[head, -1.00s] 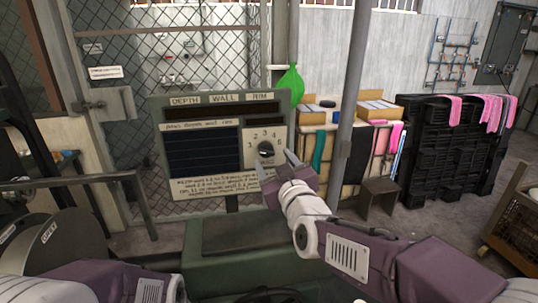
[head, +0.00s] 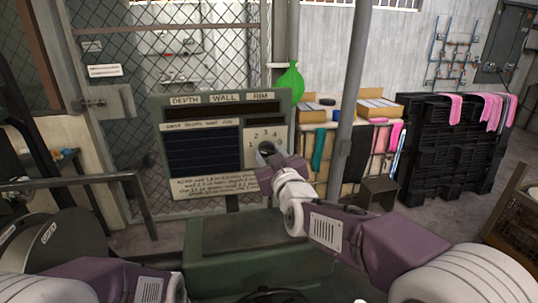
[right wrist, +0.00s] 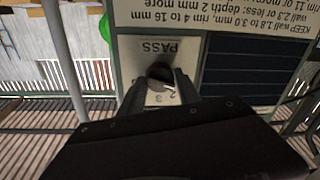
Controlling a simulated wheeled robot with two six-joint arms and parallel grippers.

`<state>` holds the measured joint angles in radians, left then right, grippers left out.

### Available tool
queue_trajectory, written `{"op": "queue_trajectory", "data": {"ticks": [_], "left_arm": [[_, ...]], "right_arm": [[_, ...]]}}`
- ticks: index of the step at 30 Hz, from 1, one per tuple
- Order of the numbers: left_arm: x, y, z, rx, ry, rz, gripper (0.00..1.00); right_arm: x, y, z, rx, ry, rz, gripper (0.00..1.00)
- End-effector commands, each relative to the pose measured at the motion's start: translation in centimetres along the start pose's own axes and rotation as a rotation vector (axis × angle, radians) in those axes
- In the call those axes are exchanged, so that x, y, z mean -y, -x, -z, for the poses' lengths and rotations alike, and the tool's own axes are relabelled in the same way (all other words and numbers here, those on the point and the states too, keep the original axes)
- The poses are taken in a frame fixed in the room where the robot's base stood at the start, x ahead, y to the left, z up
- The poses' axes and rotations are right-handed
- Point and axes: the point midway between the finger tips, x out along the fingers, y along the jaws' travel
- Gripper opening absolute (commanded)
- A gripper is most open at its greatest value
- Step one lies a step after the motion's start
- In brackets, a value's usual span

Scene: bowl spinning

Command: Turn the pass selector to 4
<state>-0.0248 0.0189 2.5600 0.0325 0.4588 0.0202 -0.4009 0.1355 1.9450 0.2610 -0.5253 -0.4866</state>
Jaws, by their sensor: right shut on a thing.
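The pass selector is a dark round knob (head: 265,147) on a pale dial plate (head: 250,157) at the right of the green-grey panel (head: 155,150). Small numbers arc over the knob. In the right wrist view the knob (right wrist: 160,73) shows upside down under the word PASS, with a 2 and a 3 visible near it. My right gripper (head: 271,156) is at the knob, shut on it, with a finger (right wrist: 187,88) on each side. I cannot tell for sure which number the knob points to. My left arm shows low at the left; its gripper is out of view.
The panel carries DEPTH, WALL and RIM displays and a printed rule sheet (head: 215,186). A grey post (head: 347,120) stands right of the panel, before boxes and hanging cloths. A green machine bed (head: 245,262) lies below. Black crates (head: 440,150) stand farther right.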

Motion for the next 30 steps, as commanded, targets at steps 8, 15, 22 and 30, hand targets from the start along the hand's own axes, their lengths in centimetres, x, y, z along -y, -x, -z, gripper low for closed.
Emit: {"op": "queue_trajectory", "data": {"ticks": [8,15,22,30], "left_arm": [[0.0,-1.9,-0.2,0.0,0.0,0.0,0.36],[0.1,-4.1,-0.4,0.0,0.0,0.0,0.36],[0.1,-6.0,-0.6,0.0,0.0,0.0,0.36],[0.1,-7.7,-0.8,0.0,0.0,0.0,0.36]], "right_arm": [[0.1,0.0,-0.4,-0.011,-0.13,-0.003,0.0],[0.1,0.0,-0.5,-0.028,-0.345,-0.007,0.0],[0.1,0.0,-0.5,-0.043,-0.564,-0.011,0.0],[0.2,0.0,-0.5,-0.06,-0.821,-0.015,0.0]]}}
